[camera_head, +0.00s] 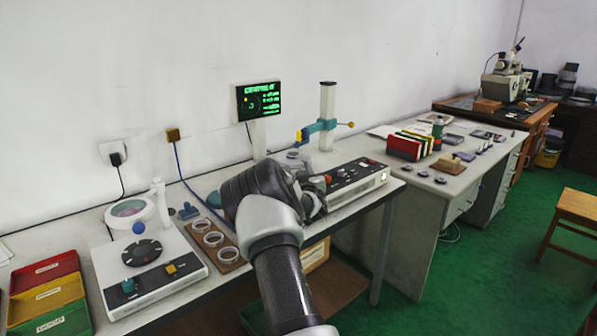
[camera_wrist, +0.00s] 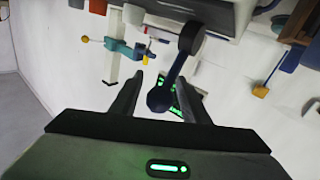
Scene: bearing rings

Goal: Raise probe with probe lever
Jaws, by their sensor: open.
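In the wrist view, my gripper (camera_wrist: 160,77) is open. A dark blue lever with a round knob (camera_wrist: 158,98), apparently the probe lever, shows between its fingers, with gaps on both sides. The lever runs up to a grey round hub (camera_wrist: 192,38) beside a pale box. In the head view, my arm hides the lever and the gripper's fingertips. The probe stand has a white column (camera_head: 327,105) and a teal arm (camera_head: 320,128) with a yellow ball at one end. The teal arm also shows in the wrist view (camera_wrist: 125,48). I cannot make out the probe tip.
A control box (camera_head: 350,180) with buttons stands right of my gripper. A lit screen (camera_head: 258,100) is behind. Several white rings on a brown board (camera_head: 229,257), a turntable unit (camera_head: 150,280) and coloured trays (camera_head: 45,295) lie to the left.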

